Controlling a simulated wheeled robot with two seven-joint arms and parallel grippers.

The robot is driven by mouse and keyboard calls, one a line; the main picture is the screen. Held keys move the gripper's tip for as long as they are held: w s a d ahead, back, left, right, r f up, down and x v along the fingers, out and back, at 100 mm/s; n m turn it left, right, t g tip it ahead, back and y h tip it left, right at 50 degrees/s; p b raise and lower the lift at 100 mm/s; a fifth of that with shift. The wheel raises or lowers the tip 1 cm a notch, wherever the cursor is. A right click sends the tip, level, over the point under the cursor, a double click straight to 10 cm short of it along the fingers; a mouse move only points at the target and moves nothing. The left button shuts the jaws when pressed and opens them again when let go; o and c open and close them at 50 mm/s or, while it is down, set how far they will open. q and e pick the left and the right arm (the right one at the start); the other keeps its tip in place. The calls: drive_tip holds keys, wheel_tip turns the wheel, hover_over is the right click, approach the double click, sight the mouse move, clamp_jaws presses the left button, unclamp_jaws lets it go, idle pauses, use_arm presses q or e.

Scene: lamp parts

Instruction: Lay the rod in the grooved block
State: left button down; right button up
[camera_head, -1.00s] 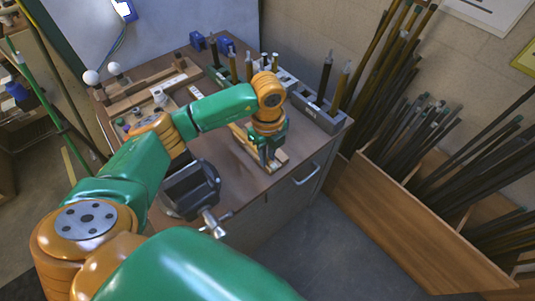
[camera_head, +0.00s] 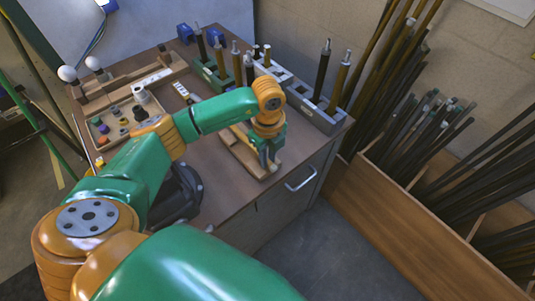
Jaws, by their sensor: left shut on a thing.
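The pale wooden grooved block (camera_head: 246,157) lies near the right front edge of the bench, above the drawer handle. My left gripper (camera_head: 266,160) points down at the near end of the block and is shut on what appears to be the rod. The rod is mostly hidden by the fingers and wrist. I cannot tell whether it rests in the groove or is held just above it. My right gripper is not in view.
A grey holder (camera_head: 318,114) with upright rods stands along the bench's back right. A parts tray (camera_head: 113,122) is at the left, and a dark vise (camera_head: 184,196) is partly behind my arm. A wooden bin (camera_head: 400,225) of long rods stands right of the bench.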

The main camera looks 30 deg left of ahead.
use_arm(q)
drive_tip(key=shift+f+b, duration=0.35)
drive_tip(key=shift+f, duration=0.55)
drive_tip(key=shift+s, duration=0.2)
